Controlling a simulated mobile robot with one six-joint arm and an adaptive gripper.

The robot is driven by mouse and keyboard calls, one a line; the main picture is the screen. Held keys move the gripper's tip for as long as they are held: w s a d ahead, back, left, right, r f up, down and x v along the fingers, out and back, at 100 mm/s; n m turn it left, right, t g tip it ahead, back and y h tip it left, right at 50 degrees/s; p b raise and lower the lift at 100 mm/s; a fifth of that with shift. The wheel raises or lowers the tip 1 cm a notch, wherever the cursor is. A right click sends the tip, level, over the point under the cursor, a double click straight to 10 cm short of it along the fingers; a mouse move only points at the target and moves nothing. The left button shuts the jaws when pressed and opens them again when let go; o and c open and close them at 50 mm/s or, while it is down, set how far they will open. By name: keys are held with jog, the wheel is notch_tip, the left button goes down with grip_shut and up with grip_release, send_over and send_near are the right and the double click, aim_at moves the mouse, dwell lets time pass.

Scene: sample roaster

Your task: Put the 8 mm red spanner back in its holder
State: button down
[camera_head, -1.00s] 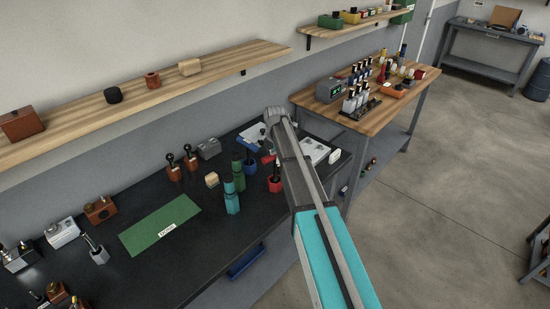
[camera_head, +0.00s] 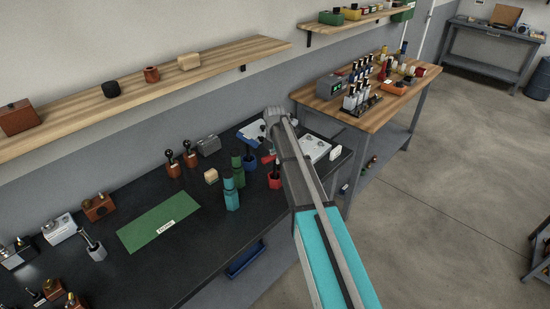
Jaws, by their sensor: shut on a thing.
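My arm reaches up from the bottom of the view, and its bent far joint stands over the right end of the black workbench (camera_head: 120,262). My gripper is not visible; the arm appears to hide it. A small red piece (camera_head: 268,159) shows just left of the arm, too small to identify as the spanner. A red holder (camera_head: 275,181) with something dark standing in it is on the bench, close to the arm's left edge. Size marks cannot be read.
Teal (camera_head: 231,197), green (camera_head: 238,174) and blue (camera_head: 250,165) holders or bottles stand left of the red holder. A green mat (camera_head: 158,222) lies further left. A wooden shelf (camera_head: 130,100) runs above the bench. A wood-topped table (camera_head: 396,98) holding bottles is at the right.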

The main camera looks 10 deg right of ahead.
jog(key=shift+f, duration=0.25)
jog(key=shift+c, duration=1.5)
grip_release()
jog(key=shift+r, duration=0.1)
notch_tip(320, 180, up, 16)
jog(key=p, duration=1.5)
jog(key=shift+p, duration=0.3)
